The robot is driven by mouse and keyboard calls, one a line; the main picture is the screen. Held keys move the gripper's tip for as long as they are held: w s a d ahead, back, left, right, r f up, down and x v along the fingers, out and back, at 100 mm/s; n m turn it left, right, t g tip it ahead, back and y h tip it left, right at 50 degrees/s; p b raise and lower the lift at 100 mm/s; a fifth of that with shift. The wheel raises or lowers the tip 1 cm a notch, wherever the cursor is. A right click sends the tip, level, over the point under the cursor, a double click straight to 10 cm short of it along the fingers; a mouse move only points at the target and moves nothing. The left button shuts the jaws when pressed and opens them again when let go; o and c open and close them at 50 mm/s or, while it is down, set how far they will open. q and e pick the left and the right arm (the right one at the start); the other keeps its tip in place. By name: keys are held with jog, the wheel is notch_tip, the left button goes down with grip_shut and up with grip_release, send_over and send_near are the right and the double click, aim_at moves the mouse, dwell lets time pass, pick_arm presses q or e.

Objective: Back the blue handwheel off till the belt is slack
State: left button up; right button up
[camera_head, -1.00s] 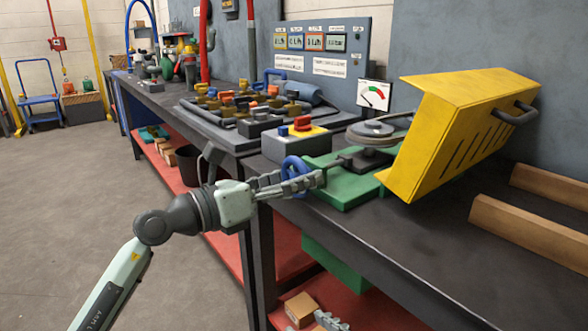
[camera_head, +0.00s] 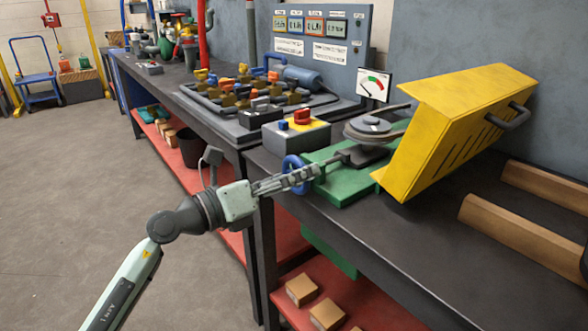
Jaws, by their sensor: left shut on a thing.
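The blue handwheel (camera_head: 291,164) is at the front end of a screw shaft (camera_head: 328,160) on a green base (camera_head: 352,187). My left gripper (camera_head: 308,176) is shut on the handwheel, its fingers lying across the lower rim and hiding part of it. The shaft leads to a dark block below a grey pulley (camera_head: 370,126). A dark belt (camera_head: 397,107) runs from the pulley behind the raised yellow guard (camera_head: 450,115); how tight it is cannot be told. A small dial (camera_head: 374,85) with red and green bands stands behind. My right gripper is out of view.
A grey box with a yellow top and red switch (camera_head: 302,118) stands just behind the handwheel. Wooden blocks (camera_head: 520,228) lie at the right on the dark bench (camera_head: 410,232). A valve manifold (camera_head: 245,92) is farther left. Cardboard boxes (camera_head: 301,290) sit on the red lower shelf.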

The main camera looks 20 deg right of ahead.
pick_arm(q)
jog(key=o, duration=1.2)
jog(key=shift+c, duration=0.2)
